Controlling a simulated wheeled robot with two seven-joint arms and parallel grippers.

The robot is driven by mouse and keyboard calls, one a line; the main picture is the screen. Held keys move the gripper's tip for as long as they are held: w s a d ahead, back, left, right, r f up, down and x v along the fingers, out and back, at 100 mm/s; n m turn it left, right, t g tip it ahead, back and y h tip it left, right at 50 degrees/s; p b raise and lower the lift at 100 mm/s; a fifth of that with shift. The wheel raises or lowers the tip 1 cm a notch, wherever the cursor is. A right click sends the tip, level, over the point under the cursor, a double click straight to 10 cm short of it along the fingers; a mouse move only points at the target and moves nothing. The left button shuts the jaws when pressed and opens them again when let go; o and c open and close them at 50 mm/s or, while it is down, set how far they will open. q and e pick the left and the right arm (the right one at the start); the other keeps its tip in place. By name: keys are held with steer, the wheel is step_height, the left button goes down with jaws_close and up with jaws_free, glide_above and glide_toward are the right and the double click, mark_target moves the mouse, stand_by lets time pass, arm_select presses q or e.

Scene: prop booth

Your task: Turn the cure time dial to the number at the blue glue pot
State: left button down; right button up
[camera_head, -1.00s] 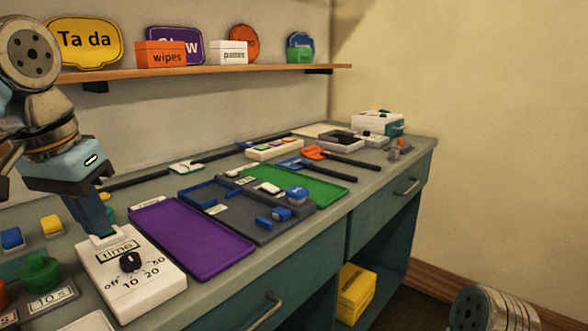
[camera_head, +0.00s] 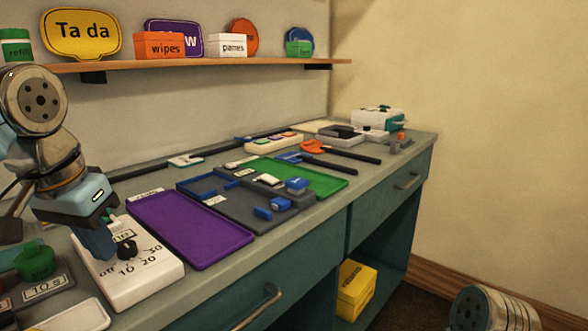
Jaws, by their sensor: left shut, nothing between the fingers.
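The cure time dial is a black knob (camera_head: 127,250) on a white box (camera_head: 150,278) at the lower left. The box is marked off, 10, 20 and 30; the "time" label and "off" are partly covered. Where the knob points is too small to tell. My left gripper (camera_head: 104,256) is shut and empty, pointing down over the box just left of the knob; I cannot tell whether it touches it. A green pot (camera_head: 36,261) stands at the left on a grey base with a label (camera_head: 46,287) that seems to read 10 s. No blue glue pot shows. My right gripper is out of view.
A purple tray (camera_head: 190,230) lies right of the dial box, then a grey tray (camera_head: 238,212) with blue pieces and a green mat (camera_head: 315,182). A shelf (camera_head: 220,61) with boxes and signs runs above. A white item (camera_head: 78,317) lies at the front left edge.

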arm_select(q)
steer(key=shift+s+d+f, duration=0.15)
steer(key=shift+f, duration=0.3)
steer(key=shift+d+p, duration=0.4)
steer(key=shift+p, duration=0.25)
steer(key=shift+d+r+p, duration=0.2)
steer(key=shift+d+p, duration=0.25)
steer(key=shift+p, duration=0.05)
steer(key=shift+d+r, duration=0.1)
steer(key=shift+r, duration=0.05)
steer(key=shift+s, duration=0.1)
steer(key=shift+s+d, duration=0.1)
steer(key=shift+s, duration=0.15)
steer(key=shift+r, duration=2.85)
